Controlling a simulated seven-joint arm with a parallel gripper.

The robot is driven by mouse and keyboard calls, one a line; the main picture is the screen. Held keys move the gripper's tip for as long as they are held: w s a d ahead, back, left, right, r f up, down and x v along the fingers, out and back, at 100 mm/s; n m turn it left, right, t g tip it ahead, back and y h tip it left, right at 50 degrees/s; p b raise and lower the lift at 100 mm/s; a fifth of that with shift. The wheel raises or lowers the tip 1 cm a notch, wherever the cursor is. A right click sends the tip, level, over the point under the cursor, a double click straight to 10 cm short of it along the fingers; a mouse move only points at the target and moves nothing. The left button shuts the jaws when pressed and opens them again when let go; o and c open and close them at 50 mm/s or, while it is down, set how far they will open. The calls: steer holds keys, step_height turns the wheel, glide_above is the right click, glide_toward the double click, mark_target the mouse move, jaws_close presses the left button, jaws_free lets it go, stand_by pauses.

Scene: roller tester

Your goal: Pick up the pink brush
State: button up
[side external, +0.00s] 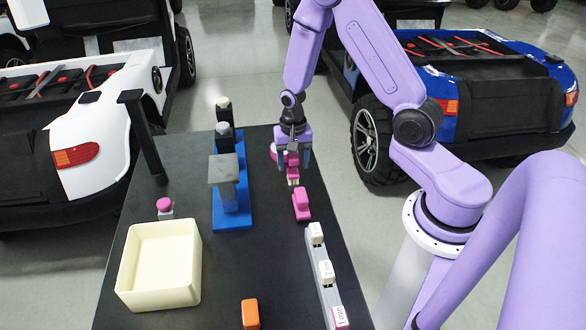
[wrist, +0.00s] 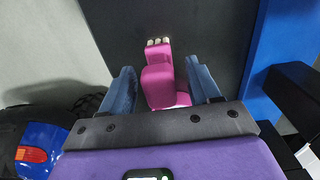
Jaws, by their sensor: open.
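The pink brush (wrist: 160,72) lies on the dark table between my gripper's fingers in the wrist view. Its pale bristle tufts (wrist: 158,42) point away from my gripper. In the side view the brush (side external: 293,178) is partly hidden by my gripper (side external: 294,165), with its pale tufts showing just below the fingers. My gripper (wrist: 163,86) is open, with one blue-grey finger on each side of the brush. I see gaps beside the brush, so the fingers do not appear to press on it.
A second pink object (side external: 301,204) lies just in front of the brush. A blue stand (side external: 232,215) with a grey block is to the left. A cream bin (side external: 190,290), an orange block (side external: 250,314), a pink-capped item (side external: 165,206) and a grey rack (side external: 322,285) are nearer the camera.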

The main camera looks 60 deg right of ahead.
steer(key=shift+f, duration=0.55)
steer(key=shift+c, duration=0.3)
steer(key=c, duration=1)
steer(key=shift+r, duration=0.1)
steer(key=shift+r, duration=0.7)
steer(key=shift+s+a+r, duration=0.4)
steer(key=shift+s+r, duration=1.5)
steer(key=shift+s, duration=0.4)
steer(key=shift+s+a+r, duration=0.4)
steer(key=shift+s+r, duration=1.5)
steer(key=shift+s, duration=0.35)
steer(key=shift+s+a+r, duration=0.4)
steer(key=shift+s+r, duration=1.5)
steer(key=shift+s, duration=0.4)
